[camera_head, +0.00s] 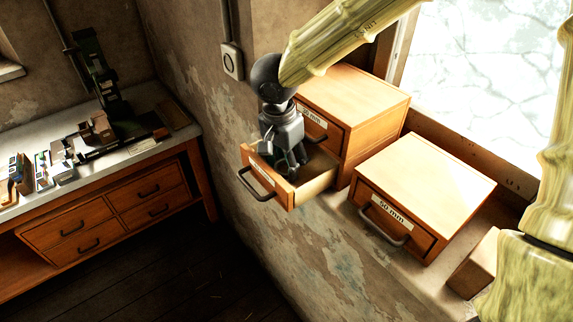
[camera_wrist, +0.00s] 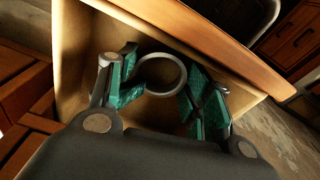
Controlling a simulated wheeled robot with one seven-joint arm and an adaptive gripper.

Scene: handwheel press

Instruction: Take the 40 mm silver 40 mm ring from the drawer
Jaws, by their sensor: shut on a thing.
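The silver ring (camera_wrist: 162,74) lies inside the open drawer, between my gripper's fingers in the wrist view. My gripper (camera_wrist: 160,92) has its green-padded fingers on either side of the ring and is shut on it. In the head view my gripper (camera_head: 288,165) reaches down into the open drawer (camera_head: 314,181), and its body hides the ring there. The drawer's front carries a label, partly covered, and a dark handle (camera_head: 256,186). The drawer wall (camera_wrist: 75,50) also shows in the wrist view.
The open drawer belongs to a wooden cabinet (camera_head: 365,98) on the sill. A second cabinet (camera_head: 428,185), labelled 50 mm and closed, stands to its right. A workbench (camera_head: 120,150) with a press (camera_head: 98,75) and small parts stands at the left. The floor between is clear.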

